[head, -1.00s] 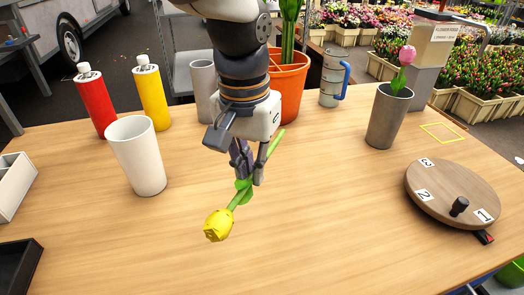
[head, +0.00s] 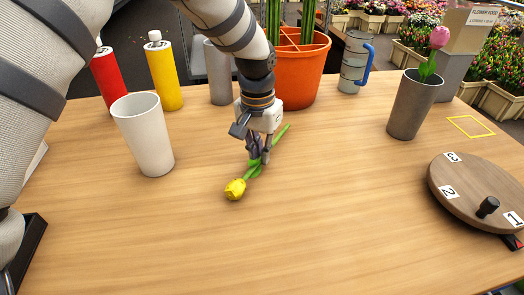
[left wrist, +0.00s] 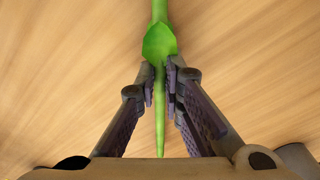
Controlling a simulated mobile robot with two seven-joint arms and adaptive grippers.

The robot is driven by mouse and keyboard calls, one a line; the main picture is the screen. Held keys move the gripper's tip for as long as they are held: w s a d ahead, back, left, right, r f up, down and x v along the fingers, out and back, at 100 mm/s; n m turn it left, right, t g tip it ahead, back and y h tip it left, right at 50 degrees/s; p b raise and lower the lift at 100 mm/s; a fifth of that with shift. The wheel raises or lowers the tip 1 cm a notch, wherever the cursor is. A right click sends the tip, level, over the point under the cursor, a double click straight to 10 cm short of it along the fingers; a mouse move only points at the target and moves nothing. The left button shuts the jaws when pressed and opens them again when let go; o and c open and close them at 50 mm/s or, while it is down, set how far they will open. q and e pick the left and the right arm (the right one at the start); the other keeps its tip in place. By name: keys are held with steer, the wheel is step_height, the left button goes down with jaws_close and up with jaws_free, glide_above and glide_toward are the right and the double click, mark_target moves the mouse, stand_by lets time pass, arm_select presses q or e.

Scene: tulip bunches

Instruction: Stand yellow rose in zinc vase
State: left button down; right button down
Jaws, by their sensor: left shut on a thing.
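My left gripper (head: 257,158) is shut on the green stem of a yellow rose (head: 235,189), which looks rather like a tulip. The bloom points toward the front left and the stem slants up to the back right; whether it touches the table I cannot tell. In the left wrist view the fingers (left wrist: 167,75) close around the green stem (left wrist: 160,100), with a leaf just beyond them; the bloom is out of that view. The grey zinc vase (head: 412,110) stands upright at the right with a pink flower (head: 435,48) in it. My right gripper is not in view.
A white vase (head: 143,135) stands left of the gripper. Behind are red (head: 109,78) and yellow (head: 164,75) bottles, a grey cylinder (head: 218,75), an orange pot (head: 300,75) and a grey mug (head: 354,65). A numbered turntable (head: 470,195) sits right. The table's middle is clear.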

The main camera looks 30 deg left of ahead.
arm_select(q)
steer(key=shift+r, duration=0.1)
steer(key=c, duration=1.7)
jaws_free()
